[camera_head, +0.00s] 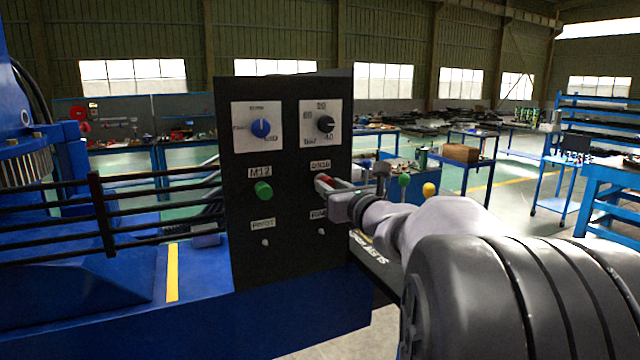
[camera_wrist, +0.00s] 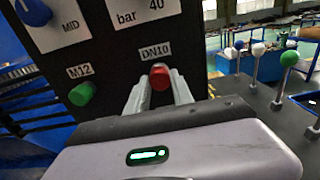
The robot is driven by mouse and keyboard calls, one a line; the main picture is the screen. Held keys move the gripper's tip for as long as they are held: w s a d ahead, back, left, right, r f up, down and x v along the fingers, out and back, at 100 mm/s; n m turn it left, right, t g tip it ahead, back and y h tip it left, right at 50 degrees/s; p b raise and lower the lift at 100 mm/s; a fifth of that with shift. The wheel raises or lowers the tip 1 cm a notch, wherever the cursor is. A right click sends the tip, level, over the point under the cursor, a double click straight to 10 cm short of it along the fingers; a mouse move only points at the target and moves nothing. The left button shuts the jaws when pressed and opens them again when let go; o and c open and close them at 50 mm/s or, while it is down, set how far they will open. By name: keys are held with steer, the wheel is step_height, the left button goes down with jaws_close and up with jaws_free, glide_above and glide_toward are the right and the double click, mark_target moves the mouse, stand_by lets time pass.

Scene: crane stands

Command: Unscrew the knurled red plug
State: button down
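The knurled red plug (camera_wrist: 160,76) sits on the black panel under the DN10 label. In the head view only part of the red plug (camera_head: 324,181) shows, the rest being hidden by my gripper. My gripper (camera_head: 332,187) reaches it from the right and front. In the wrist view, the two grey fingers of my gripper (camera_wrist: 159,85) lie on either side of the plug, close against it, and appear shut on it. The plug's seat in the panel is hidden.
A green plug (camera_head: 264,190) under the M12 label is to the left. A blue knob (camera_head: 261,128) and a black knob (camera_head: 325,124) are above. Levers with green (camera_head: 404,180) and yellow (camera_head: 429,189) balls stand to the right, near my arm. Black rails (camera_head: 150,210) run at the left.

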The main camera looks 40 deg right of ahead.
steer(key=shift+b, duration=0.3)
steer(key=n+b, duration=0.4)
steer(key=n, duration=0.1)
steer(key=shift+s+b, duration=0.1)
steer(key=shift+b, duration=0.3)
steer(key=s+n+b, duration=0.2)
steer(key=s+a+n+b, duration=0.1)
steer(key=s+n+b, duration=0.1)
steer(key=b, duration=0.1)
stand_by(1.0)
